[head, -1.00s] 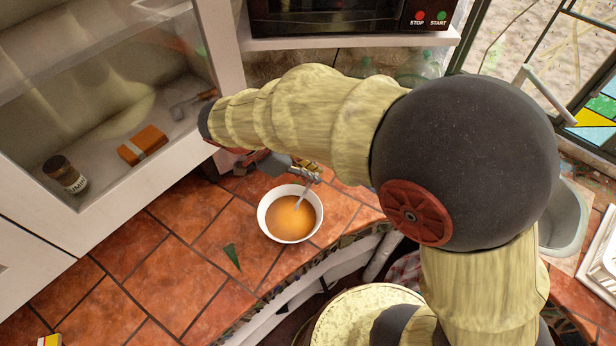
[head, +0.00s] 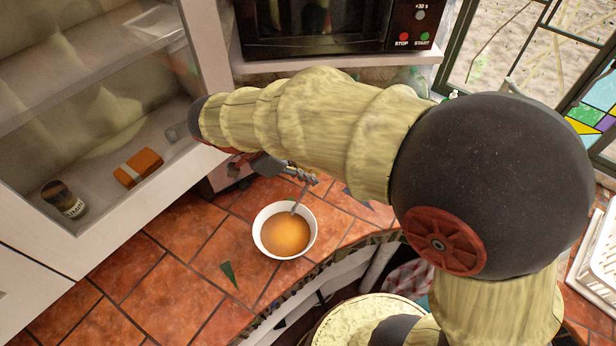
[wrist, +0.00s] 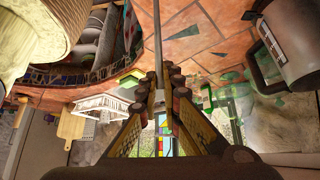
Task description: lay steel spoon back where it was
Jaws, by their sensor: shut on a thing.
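My gripper (head: 304,176) is shut on the steel spoon (head: 298,202), just beyond the far rim of a white bowl (head: 258,240) of orange soup (head: 286,234). The spoon slants down from the fingers, over the far rim, to the far edge of the soup. I cannot tell whether its tip touches the soup. In the wrist view the fingers (wrist: 160,84) pinch the thin handle (wrist: 157,42), which runs out of the top of the picture. The spoon's bowl end is not visible there.
The bowl stands on the terracotta tile counter (head: 180,260), near its curved edge. A green shard (head: 229,272) lies left of it. A glass cabinet with a jar (head: 63,199) and an orange box (head: 138,167) is at left. A microwave (head: 320,25) stands behind.

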